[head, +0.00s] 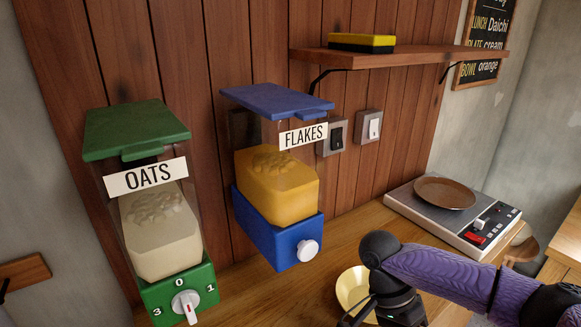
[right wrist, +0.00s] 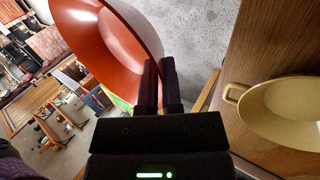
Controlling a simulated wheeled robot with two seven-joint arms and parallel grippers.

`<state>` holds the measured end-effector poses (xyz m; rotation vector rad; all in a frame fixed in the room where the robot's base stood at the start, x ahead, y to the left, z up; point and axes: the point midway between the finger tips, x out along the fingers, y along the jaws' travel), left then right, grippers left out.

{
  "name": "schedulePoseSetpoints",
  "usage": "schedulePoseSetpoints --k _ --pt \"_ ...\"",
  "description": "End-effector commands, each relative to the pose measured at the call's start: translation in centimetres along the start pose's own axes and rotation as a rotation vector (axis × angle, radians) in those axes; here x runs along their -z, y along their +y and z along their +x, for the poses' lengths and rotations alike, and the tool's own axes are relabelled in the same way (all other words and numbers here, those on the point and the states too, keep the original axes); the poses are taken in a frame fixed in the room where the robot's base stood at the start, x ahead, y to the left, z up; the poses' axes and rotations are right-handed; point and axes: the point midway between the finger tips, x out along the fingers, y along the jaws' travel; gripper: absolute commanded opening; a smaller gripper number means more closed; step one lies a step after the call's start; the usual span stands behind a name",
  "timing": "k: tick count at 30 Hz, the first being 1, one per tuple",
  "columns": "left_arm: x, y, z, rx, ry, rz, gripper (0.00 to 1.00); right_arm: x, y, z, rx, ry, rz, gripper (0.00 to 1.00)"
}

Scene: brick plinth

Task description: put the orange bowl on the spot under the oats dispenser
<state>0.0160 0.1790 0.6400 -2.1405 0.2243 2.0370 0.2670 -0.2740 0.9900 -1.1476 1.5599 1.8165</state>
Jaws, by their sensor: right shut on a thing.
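The orange bowl (right wrist: 112,35) shows in the right wrist view, tilted, its rim side at the fingers of my right gripper (right wrist: 159,85). That gripper is shut on it. In the head view my right gripper (head: 358,312) is low at the bottom edge, beside a yellow bowl; the orange bowl is not visible there. The oats dispenser (head: 160,235), with green lid and base and a white knob, stands at the left. The spot under it is outside the picture. My left gripper is not in view.
The yellow bowl (head: 350,287) stands on the wooden counter (head: 338,250); it also shows in the right wrist view (right wrist: 285,108). A blue flakes dispenser (head: 280,228) stands right of the oats. A shelf (head: 400,57) overhangs the back.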

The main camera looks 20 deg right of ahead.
Motion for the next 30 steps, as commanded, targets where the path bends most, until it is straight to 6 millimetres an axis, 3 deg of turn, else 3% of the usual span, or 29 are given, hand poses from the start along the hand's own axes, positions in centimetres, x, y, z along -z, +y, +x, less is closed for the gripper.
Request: schedulePoseSetpoints --k 9,16,19,23,30 --pt "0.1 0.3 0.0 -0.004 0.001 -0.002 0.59 -7.6 -3.4 -5.6 0.006 0.273 -0.402 0.0" --pt "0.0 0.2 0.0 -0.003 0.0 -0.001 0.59 -12.3 -3.6 -9.8 0.005 0.544 -0.802 0.0" --pt "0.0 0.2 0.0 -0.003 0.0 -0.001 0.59 -12.6 -3.1 -11.2 0.004 0.646 -0.956 0.0" --pt "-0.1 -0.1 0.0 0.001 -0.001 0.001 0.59 -11.5 -2.4 -12.6 0.004 0.716 -1.065 0.0" --pt "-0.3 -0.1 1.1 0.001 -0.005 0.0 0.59 -11.5 -3.1 -11.5 0.001 0.713 -1.073 0.0"
